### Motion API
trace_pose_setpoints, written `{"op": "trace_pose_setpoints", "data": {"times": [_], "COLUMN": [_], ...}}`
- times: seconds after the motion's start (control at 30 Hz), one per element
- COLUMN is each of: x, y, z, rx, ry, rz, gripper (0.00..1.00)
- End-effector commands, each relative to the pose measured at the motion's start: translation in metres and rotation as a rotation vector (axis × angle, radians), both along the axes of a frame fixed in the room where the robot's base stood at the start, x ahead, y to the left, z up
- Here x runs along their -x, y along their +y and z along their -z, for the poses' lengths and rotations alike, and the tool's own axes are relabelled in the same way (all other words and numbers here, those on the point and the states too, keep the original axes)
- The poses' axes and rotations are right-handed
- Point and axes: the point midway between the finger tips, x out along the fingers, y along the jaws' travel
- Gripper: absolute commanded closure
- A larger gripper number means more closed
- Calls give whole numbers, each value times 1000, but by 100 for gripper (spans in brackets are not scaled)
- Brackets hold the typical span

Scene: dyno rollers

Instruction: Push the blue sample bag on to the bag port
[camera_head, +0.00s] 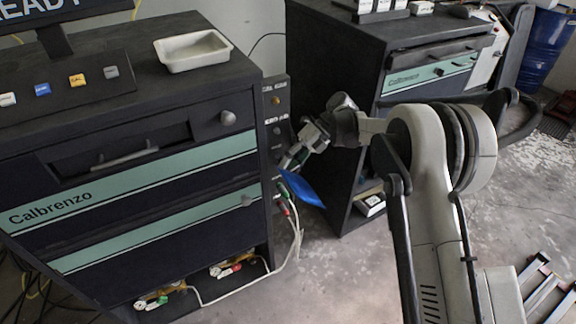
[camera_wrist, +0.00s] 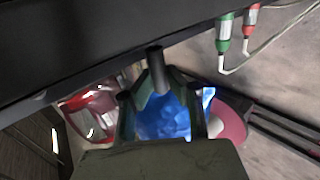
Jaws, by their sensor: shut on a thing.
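The blue sample bag (camera_head: 302,188) hangs tilted below my gripper (camera_head: 289,162), beside the right side of the near cabinet. In the wrist view, my gripper (camera_wrist: 161,88) is shut on the bag, whose blue body (camera_wrist: 172,117) shows between the fingers. A short dark cylinder (camera_wrist: 156,62) stands at the fingertips, close to the dark cabinet wall. I cannot tell whether it belongs to the bag or is the bag port. The narrow dark side panel (camera_head: 277,115) carries several labelled fittings. My gripper is in front of its lower part, so the contact there is hidden.
Green and red connectors (camera_wrist: 224,33) with white hoses hang beside the gripper. A red translucent object (camera_wrist: 90,110) and a round pink object (camera_wrist: 229,122) lie behind the fingers. The second cabinet (camera_head: 340,110) stands close on the right. Open floor (camera_head: 330,270) lies in front.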

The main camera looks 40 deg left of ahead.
Motion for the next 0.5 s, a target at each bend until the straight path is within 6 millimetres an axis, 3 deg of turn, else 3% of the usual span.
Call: {"op": "trace_pose_setpoints", "data": {"times": [0.5], "x": [-2], "y": [5], "z": [0], "rx": [0], "ry": [0], "rz": [0], "gripper": [100]}}
